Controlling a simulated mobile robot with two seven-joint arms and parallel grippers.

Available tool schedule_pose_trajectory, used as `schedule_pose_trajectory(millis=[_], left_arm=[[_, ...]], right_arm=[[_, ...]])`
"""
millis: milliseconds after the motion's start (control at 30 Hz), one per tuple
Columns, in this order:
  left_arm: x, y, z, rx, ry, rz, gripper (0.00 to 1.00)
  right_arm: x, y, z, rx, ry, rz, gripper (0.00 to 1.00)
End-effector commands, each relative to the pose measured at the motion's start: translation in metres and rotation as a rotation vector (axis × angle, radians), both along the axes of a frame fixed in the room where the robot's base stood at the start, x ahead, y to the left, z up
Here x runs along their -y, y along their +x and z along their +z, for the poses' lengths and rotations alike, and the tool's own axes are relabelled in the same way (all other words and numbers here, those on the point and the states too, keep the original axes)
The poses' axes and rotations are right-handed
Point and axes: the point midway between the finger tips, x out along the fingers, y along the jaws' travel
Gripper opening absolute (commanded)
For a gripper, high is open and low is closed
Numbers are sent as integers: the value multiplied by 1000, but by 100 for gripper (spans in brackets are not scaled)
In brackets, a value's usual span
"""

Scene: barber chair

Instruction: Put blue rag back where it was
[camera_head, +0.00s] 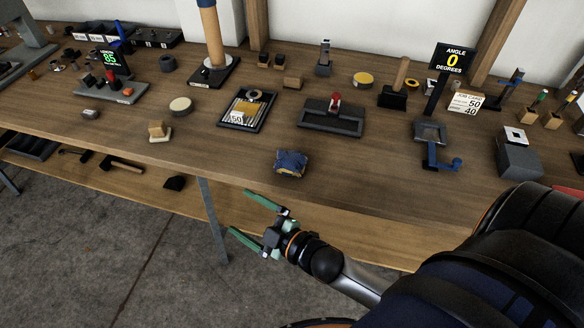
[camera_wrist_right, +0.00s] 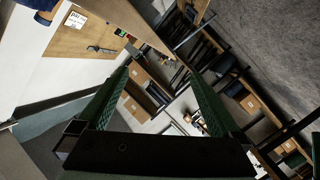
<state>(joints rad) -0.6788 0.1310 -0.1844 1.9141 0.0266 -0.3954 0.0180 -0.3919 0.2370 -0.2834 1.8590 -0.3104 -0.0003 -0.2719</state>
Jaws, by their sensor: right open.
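The blue rag (camera_head: 291,163) lies crumpled on the wooden bench top, close to its front edge, with some yellowish patches on it. My right gripper (camera_head: 247,214) is open and empty, in front of the bench edge, below and left of the rag in the head view. Its green fingers point left. In the right wrist view the two green fingers (camera_wrist_right: 160,95) are spread with nothing between them, and the rag does not show there. My left gripper does not show in either view.
The workbench (camera_head: 220,150) holds a clamp-like black tray (camera_head: 332,118), a framed card (camera_head: 247,110), a small wooden block (camera_head: 159,131) and a grey vise-like tool (camera_head: 436,145). A lower shelf (camera_head: 130,182) lies underneath. Bench top around the rag is clear.

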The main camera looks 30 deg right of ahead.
Motion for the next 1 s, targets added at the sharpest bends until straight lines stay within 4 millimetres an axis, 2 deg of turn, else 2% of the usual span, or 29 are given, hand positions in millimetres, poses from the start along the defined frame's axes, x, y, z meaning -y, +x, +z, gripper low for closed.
schedule_pose_trajectory(millis=[33, 100, 133, 200, 333, 667, 767, 933, 1000], left_arm=[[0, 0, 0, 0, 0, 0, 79], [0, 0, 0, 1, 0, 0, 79], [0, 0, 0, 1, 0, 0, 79], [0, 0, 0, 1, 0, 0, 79], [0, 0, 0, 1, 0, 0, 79], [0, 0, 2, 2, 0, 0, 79], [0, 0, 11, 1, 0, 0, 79], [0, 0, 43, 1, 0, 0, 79], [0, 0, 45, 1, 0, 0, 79]], right_arm=[[11, -25, -34, -176, 118, -90, 100], [22, -59, -72, -386, 264, -204, 100], [26, -72, -84, -458, 313, -247, 100], [29, -99, -106, -591, 405, -324, 100], [31, -127, -125, -719, 493, -403, 100], [31, -131, -126, -738, 505, -413, 100], [31, -131, -117, -737, 503, -413, 100], [31, -131, -85, -736, 503, -412, 100], [31, -131, -83, -736, 503, -412, 100]])
